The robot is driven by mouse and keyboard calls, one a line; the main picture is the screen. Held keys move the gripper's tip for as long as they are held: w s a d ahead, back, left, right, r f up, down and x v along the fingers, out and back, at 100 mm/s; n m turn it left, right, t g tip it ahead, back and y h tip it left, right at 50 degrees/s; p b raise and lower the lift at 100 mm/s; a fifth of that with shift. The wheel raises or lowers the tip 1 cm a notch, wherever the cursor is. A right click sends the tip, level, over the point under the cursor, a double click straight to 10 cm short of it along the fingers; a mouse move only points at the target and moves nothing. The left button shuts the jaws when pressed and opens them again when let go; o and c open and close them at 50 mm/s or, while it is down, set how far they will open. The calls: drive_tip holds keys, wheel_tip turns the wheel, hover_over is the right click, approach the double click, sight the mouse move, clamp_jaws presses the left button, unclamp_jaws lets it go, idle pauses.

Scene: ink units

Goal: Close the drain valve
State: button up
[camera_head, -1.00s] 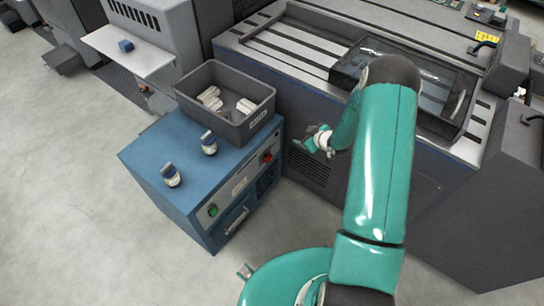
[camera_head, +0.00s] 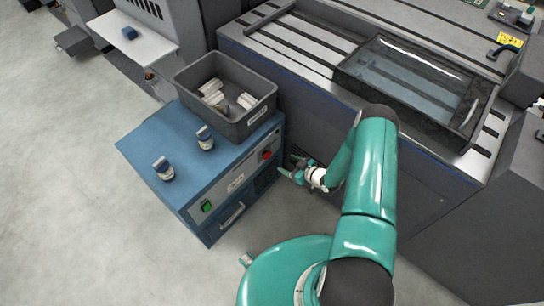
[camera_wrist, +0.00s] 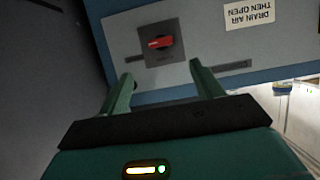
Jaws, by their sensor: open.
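The drain valve (camera_wrist: 161,42) is a red handle on a dark square plate, on the front panel of the blue cabinet (camera_head: 190,182). Its handle lies roughly crosswise in the wrist view. In the head view it is a small red spot (camera_head: 267,155) on the cabinet front. My gripper (camera_wrist: 161,72) is open and empty, with its two green fingers spread below the valve in the wrist view, one on either side of it and apart from the handle. In the head view my gripper (camera_head: 288,173) is just right of the cabinet front.
A label (camera_wrist: 250,13) reading "DRAIN AIR THEN OPEN" appears upside down beside the valve. A grey bin (camera_head: 205,113) with white pieces and two small bottles stand on the cabinet. A large grey machine (camera_head: 310,105) stands close behind my gripper. Floor at left is clear.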

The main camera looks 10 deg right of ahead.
sight(269, 156)
drive_tip(key=x, duration=1)
drive_tip(key=shift+w+a+f, duration=0.15)
drive_tip(key=shift+w+a, duration=0.1)
drive_tip(key=c, duration=1)
